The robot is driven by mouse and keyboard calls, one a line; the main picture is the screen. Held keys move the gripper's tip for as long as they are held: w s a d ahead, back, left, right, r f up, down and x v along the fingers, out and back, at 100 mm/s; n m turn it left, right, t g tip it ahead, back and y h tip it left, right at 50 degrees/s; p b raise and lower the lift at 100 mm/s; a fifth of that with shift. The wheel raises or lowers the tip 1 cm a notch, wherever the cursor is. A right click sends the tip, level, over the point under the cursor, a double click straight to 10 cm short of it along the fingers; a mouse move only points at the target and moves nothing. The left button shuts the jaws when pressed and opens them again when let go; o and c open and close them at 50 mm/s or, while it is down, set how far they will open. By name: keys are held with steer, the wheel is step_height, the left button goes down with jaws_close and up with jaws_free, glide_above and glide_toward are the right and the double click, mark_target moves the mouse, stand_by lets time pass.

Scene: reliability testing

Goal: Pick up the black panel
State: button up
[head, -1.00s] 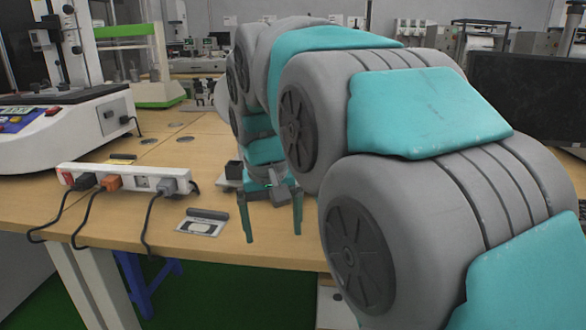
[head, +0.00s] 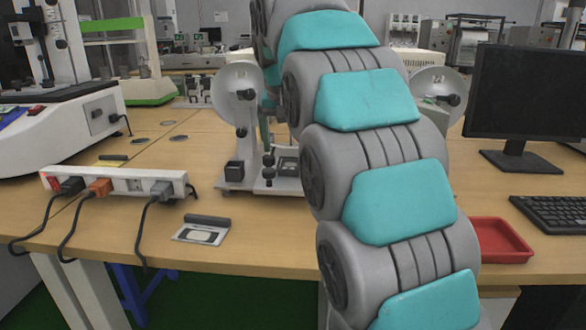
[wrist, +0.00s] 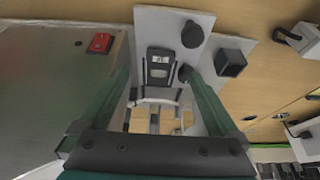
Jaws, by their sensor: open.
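A small dark panel (head: 287,166) lies on the white base of the bench machine, partly hidden behind my arm in the head view. What looks like the same panel (wrist: 158,68) shows in the wrist view, flat on the white machine base (wrist: 227,22), with a light patch at its top. My gripper (wrist: 155,82) is open and empty. Its two green fingers point at the machine, one on each side of the panel in the picture. I cannot tell the height between fingertips and panel. In the head view, my arm hides most of the gripper.
A black block (head: 234,170) stands at the machine's left. A plate with a black bar (head: 202,230) lies near the table's front edge. A power strip (head: 120,182) with cables is to the left. A red tray (head: 502,241), monitor (head: 525,95) and keyboard (head: 550,212) are right.

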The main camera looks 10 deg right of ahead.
mark_target(288, 168)
steer(key=shift+p+x, duration=0.35)
steer(key=shift+x, duration=3.05)
steer(key=shift+s+a, duration=0.1)
steer(key=c, duration=1.4)
steer(key=shift+r, duration=0.1)
steer(key=shift+c, duration=0.2)
step_height(288, 168, up, 10)
steer(key=shift+f, duration=0.2)
steer(key=shift+f+b, duration=2.45)
steer(key=shift+f, duration=1)
